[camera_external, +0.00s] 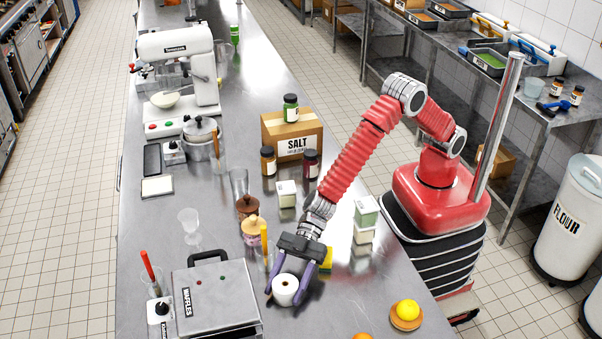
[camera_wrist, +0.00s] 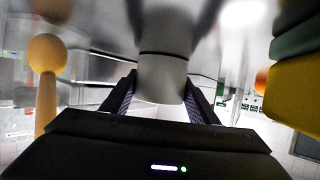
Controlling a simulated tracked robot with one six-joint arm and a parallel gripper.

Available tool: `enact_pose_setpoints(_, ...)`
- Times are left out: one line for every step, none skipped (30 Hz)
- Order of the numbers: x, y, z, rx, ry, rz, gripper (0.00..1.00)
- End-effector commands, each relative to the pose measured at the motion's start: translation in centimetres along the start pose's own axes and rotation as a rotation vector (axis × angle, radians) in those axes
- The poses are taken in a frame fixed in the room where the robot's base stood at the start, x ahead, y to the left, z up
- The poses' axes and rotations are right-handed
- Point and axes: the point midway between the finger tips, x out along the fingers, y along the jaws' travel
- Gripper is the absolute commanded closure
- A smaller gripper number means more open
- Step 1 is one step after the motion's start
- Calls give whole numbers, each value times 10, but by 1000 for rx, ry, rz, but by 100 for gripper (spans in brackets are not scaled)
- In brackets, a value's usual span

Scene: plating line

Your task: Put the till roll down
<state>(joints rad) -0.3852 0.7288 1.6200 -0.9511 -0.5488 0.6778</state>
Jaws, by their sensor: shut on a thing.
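The till roll (camera_external: 285,290) is a white cylinder with a dark core hole in its top. It sits between the purple fingers of my gripper (camera_external: 291,285), at or just above the steel counter; I cannot tell if it touches. In the wrist view the roll (camera_wrist: 163,75) stands between the two dark fingers of my gripper (camera_wrist: 162,98), which are shut on it. The counter (camera_external: 330,312) is bare just right of the roll.
A waffle maker (camera_external: 215,298) stands left of the roll. A yellow and green sponge (camera_external: 326,259) is close behind my gripper; it also shows in the wrist view (camera_wrist: 300,90). A yellow ball (camera_external: 407,310) sits on an orange-brown base at right. Small cartons (camera_external: 366,212) stand farther back.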

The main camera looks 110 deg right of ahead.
Motion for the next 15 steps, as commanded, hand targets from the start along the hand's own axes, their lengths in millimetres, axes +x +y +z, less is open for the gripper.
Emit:
enact_pose_setpoints(0, 0, -1, 0, 1, 0, 72)
enact_pose_setpoints(0, 0, -1, 0, 1, 0, 72)
enact_pose_setpoints(0, 0, -1, 0, 1, 0, 72)
enact_pose_setpoints(0, 0, -1, 0, 1, 0, 72)
enact_pose_setpoints(0, 0, 0, 0, 1, 0, 72)
enact_pose_setpoints(0, 0, 0, 0, 1, 0, 72)
enact_pose_setpoints(1, 0, 1, 0, 1, 0, 72)
enact_pose_setpoints(1, 0, 1, 0, 0, 0, 45)
enact_pose_setpoints(1, 0, 1, 0, 0, 0, 42)
enact_pose_setpoints(1, 0, 1, 0, 0, 0, 40)
enact_pose_setpoints(1, 0, 1, 0, 0, 0, 38)
enact_pose_setpoints(1, 0, 1, 0, 0, 0, 35)
enact_pose_setpoints(1, 0, 1, 0, 0, 0, 33)
enact_pose_setpoints(1, 0, 1, 0, 0, 0, 31)
enact_pose_setpoints(1, 0, 1, 0, 0, 0, 28)
